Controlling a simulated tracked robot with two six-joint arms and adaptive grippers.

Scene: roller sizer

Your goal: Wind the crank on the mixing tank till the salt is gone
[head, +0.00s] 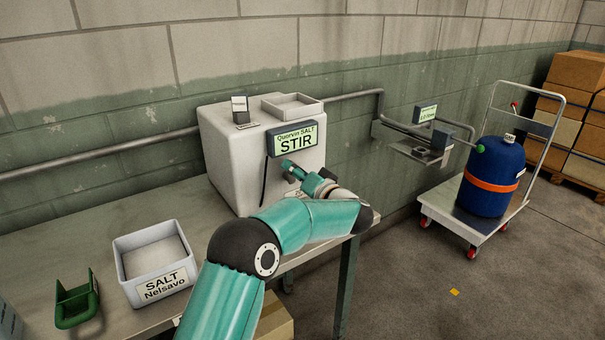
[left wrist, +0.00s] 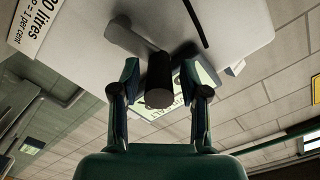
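The mixing tank (head: 235,160) is a pale box on the bench against the wall. Its display (head: 296,141) reads "Quervin SALT STIR". My left gripper (head: 288,166) is at the tank's front, just below the display. In the left wrist view the crank has a grey arm and a dark round handle (left wrist: 159,82). My left gripper's fingers (left wrist: 160,78) are open, one on each side of the handle, with a gap showing on both sides. The crank is hard to make out in the head view. The tank's inside is hidden. My right gripper is in neither view.
A white tub labelled "SALT Nelsavo" (head: 157,285) and a green scoop (head: 77,301) are on the bench (head: 80,240). A shallow tray (head: 292,106) sits on the tank. A trolley (head: 440,212) with a blue drum (head: 490,185) stands right, near stacked boxes (head: 575,95).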

